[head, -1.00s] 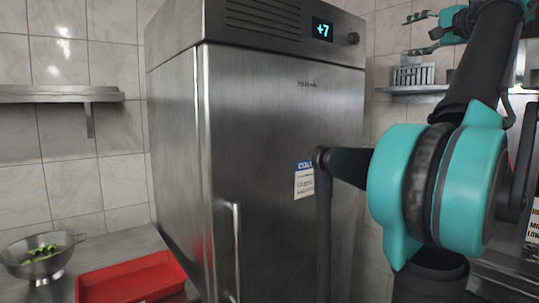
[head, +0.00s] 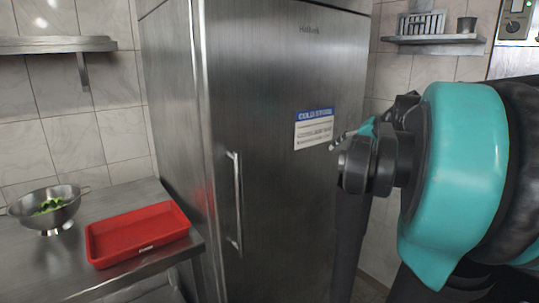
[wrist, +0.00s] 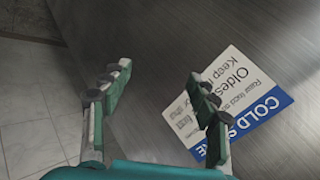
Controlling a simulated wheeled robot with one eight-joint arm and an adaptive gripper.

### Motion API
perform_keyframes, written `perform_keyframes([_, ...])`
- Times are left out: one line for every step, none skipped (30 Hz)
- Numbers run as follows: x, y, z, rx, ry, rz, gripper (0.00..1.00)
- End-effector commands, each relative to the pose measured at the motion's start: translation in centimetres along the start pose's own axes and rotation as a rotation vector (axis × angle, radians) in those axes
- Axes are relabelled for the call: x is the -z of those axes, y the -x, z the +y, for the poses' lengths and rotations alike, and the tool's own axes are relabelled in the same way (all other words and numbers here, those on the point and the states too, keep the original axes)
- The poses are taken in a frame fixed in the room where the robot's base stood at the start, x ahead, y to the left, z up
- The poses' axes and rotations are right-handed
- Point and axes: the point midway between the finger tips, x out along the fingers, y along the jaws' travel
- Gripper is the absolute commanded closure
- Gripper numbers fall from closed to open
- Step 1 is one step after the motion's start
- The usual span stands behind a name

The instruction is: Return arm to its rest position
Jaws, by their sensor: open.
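My gripper (wrist: 158,105) shows in the wrist view with its two green-and-grey fingers spread apart and nothing between them. It faces the steel door of the fridge (head: 270,130), and the right finger overlaps the cold-store label (wrist: 240,103) in that view. In the head view my arm fills the right side, with a small part of the gripper (head: 352,135) showing just right of the label (head: 314,129). The rest of the gripper is hidden behind my arm there. Whether it touches the door cannot be told.
A red tray (head: 92,245) and a metal colander (head: 55,218) with green pieces stand on the steel counter (head: 50,275) at left. The fridge's door handle (head: 236,200) sticks out. Wall shelves hang at left (head: 55,45) and at right (head: 430,39).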

Motion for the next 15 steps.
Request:
perform_keyframes([-2.6,-2.3,1.6,-0.04,0.041,-0.028,0.4])
perform_keyframes([-4.0,-3.5,2.6,-0.067,0.064,-0.042,0.4])
perform_keyframes([-5.9,-4.9,4.0,-0.102,0.096,-0.06,0.4])
perform_keyframes([-7.3,-5.9,5.1,-0.129,0.12,-0.073,0.4])
perform_keyframes([-8.8,-6.9,6.2,-0.156,0.144,-0.085,0.4])
perform_keyframes([-10.8,-8.1,7.8,-0.193,0.179,-0.1,0.4])
perform_keyframes([-12.4,-8.9,8.9,-0.22,0.205,-0.111,0.4])
perform_keyframes([-13.9,-9.7,10.1,-0.248,0.233,-0.121,0.4])
perform_keyframes([-16.0,-10.6,11.8,-0.285,0.272,-0.133,0.4])
perform_keyframes([-17.5,-11.2,13.0,-0.312,0.301,-0.142,0.4])
perform_keyframes([-19.0,-11.7,14.2,-0.339,0.329,-0.149,0.4])
perform_keyframes([-20.8,-12.1,15.8,-0.373,0.366,-0.156,0.4])
perform_keyframes([-22.1,-12.4,16.9,-0.397,0.392,-0.161,0.4])
perform_keyframes([-23.3,-12.6,17.9,-0.419,0.417,-0.165,0.4])
perform_keyframes([-24.6,-12.8,19.2,-0.447,0.448,-0.169,0.4])
